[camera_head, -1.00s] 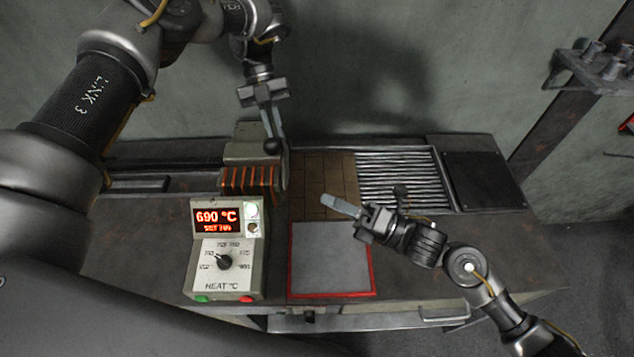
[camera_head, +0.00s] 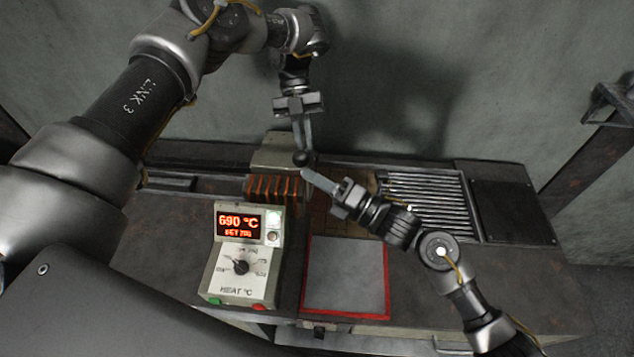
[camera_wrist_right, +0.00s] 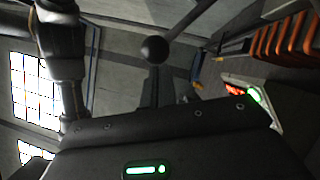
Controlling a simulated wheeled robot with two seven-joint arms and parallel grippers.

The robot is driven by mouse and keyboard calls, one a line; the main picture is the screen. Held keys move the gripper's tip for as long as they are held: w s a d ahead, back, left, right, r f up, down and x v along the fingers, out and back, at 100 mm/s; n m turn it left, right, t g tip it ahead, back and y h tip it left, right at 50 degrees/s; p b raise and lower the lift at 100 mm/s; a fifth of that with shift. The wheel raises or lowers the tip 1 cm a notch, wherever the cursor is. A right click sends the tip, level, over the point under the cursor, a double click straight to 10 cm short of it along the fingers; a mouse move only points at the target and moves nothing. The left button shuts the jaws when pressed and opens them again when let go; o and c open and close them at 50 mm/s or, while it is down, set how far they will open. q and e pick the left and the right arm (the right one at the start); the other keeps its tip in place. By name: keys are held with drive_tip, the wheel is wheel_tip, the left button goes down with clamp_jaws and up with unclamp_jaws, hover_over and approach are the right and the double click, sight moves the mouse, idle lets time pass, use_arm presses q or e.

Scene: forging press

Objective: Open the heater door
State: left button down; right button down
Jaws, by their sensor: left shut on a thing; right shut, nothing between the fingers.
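The heater (camera_head: 282,152) is a grey block with glowing orange slots at the back of the bench. A black ball knob (camera_head: 303,158) stands at its right side. My left gripper (camera_head: 304,146) points down from above, its fingers shut on the knob. My right gripper (camera_head: 306,173) is shut and empty, its tips just below the knob in the head view; I cannot tell if they touch. In the right wrist view the ball knob (camera_wrist_right: 154,49) shows on a rod, with the orange slots (camera_wrist_right: 285,40) at right. The door itself is not clearly visible.
A control box (camera_head: 243,255) reading 690 °C stands in front of the heater. A red-framed grey plate (camera_head: 345,275) lies to its right. A roller grate (camera_head: 425,200) and dark plate (camera_head: 512,210) are farther right. My right forearm crosses above the bench.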

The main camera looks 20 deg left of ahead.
use_arm(q)
drive_tip(key=shift+d, duration=0.1)
use_arm(e)
drive_tip(key=shift+w+r, duration=0.65)
drive_tip(key=shift+r, duration=0.2)
use_arm(q)
drive_tip(key=shift+s+f, duration=0.1)
use_arm(e)
drive_tip(key=shift+w+r, duration=0.1)
use_arm(q)
drive_tip(key=c, duration=1.9)
unclamp_jaws()
drive_tip(key=o, duration=0.4)
use_arm(e)
drive_tip(key=shift+a, duration=0.15)
